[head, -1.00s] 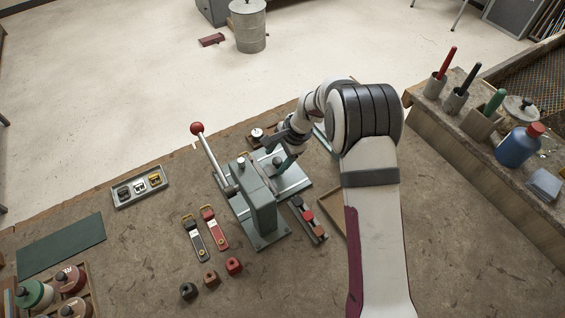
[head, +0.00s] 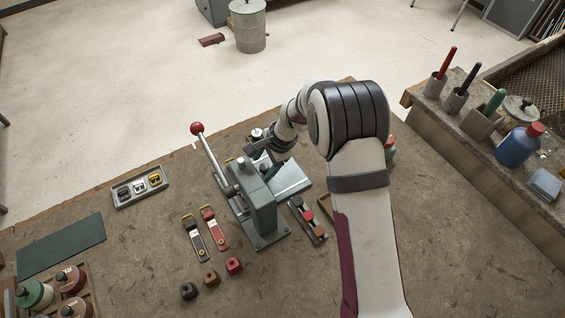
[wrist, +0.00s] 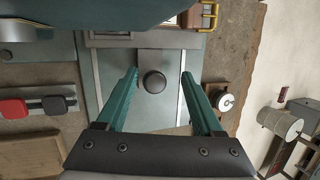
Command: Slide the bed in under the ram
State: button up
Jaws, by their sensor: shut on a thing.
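The green stitcher (head: 262,205) stands on a grey base plate (head: 295,180) on the bench. Its raised lever (head: 212,163) ends in a red ball. The stitcher's upper body hides much of the bed in the head view. In the wrist view, the sliding bed (wrist: 115,41) lies at the top, partly under the stitcher head (wrist: 112,12). A dark round knob (wrist: 153,82) on the bed's grey tongue sits between my green fingers. My gripper (wrist: 160,76) is shut on the bed at this knob; the exact contact is unclear. My gripper also shows behind the stitcher (head: 270,168).
A holder with red and dark blocks (head: 308,220) stands right of the stitcher. Two buckled straps (head: 213,228) and several small blocks (head: 211,278) lie in front. A buckle tray (head: 139,187) is at left.

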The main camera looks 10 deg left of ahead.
jog(key=o, duration=0.4)
jog(key=shift+s+d+f, duration=0.1)
jog(key=shift+s+f, duration=0.2)
jog(key=shift+f, duration=0.4)
jog(key=shift+c, duration=0.2)
jog(key=shift+r, duration=0.1)
jog(key=shift+w+r, duration=0.15)
jog(key=shift+r, duration=3.15)
jog(key=shift+w, duration=0.1)
jog(key=w+d, duration=0.8)
jog(key=shift+w, duration=0.35)
jog(key=shift+d, duration=0.1)
